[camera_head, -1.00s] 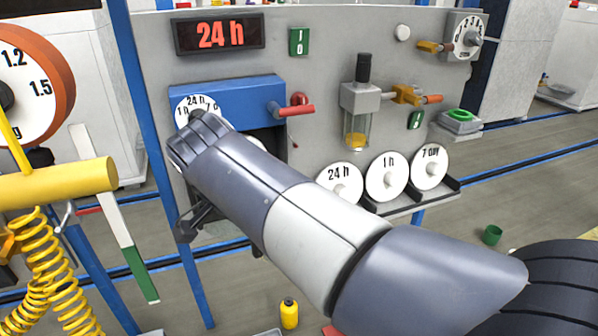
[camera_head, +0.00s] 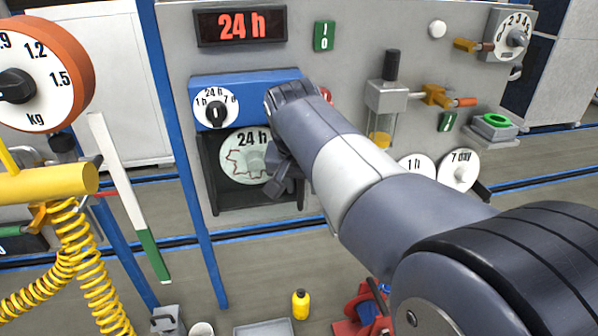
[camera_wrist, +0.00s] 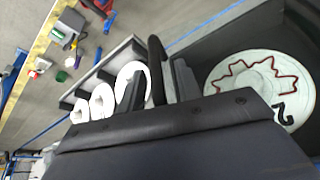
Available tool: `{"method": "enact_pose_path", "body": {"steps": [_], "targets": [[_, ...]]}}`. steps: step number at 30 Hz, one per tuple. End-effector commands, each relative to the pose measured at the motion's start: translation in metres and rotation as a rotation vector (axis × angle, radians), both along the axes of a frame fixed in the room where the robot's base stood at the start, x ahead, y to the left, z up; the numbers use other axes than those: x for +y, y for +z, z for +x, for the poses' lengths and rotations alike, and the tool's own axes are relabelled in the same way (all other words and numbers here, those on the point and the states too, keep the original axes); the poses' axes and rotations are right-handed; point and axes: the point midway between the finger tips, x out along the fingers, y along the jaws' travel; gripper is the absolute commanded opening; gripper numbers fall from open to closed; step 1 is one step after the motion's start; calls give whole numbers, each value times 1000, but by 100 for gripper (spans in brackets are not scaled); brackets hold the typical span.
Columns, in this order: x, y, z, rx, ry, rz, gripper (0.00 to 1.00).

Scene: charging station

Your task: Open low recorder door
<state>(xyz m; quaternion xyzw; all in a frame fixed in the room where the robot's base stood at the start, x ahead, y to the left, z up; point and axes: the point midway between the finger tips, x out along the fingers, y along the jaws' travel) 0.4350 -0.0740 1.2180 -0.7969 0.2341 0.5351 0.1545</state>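The recorder has a blue upper box (camera_head: 245,84) with a selector dial (camera_head: 215,108) on its left. Below it is a black recess (camera_head: 212,178) with its front uncovered. A pale 24 h chart disc (camera_head: 240,158) with a red trace sits in the recess; it also shows in the wrist view (camera_wrist: 258,92). My gripper (camera_head: 284,180) is in front of the recess's right side, overlapping the disc's right edge in the picture. My arm hides the recess's upper right.
White discs marked 1 h (camera_head: 416,166) and 7 day (camera_head: 459,170) stand on a shelf to the right. A glass-bowl unit (camera_head: 386,98) juts from the panel above. A yellow bottle (camera_head: 300,304) and red equipment (camera_head: 362,312) are on the floor below.

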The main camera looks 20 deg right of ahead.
Motion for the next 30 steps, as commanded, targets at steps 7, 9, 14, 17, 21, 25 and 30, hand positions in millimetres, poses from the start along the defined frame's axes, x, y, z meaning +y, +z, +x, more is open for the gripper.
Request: {"method": "enact_pose_path", "body": {"steps": [7,9,14,17,21,25,30], "targets": [[12,48,-16,-8,2,-1,32],[15,61,-21,-7,2,0,32],[21,91,-31,-6,1,1,32],[14,70,-18,7,16,-1,32],[6,48,-4,6,40,0,32],[-1,29,7,4,57,-1,32],[-7,11,15,2,73,1,32]]}}
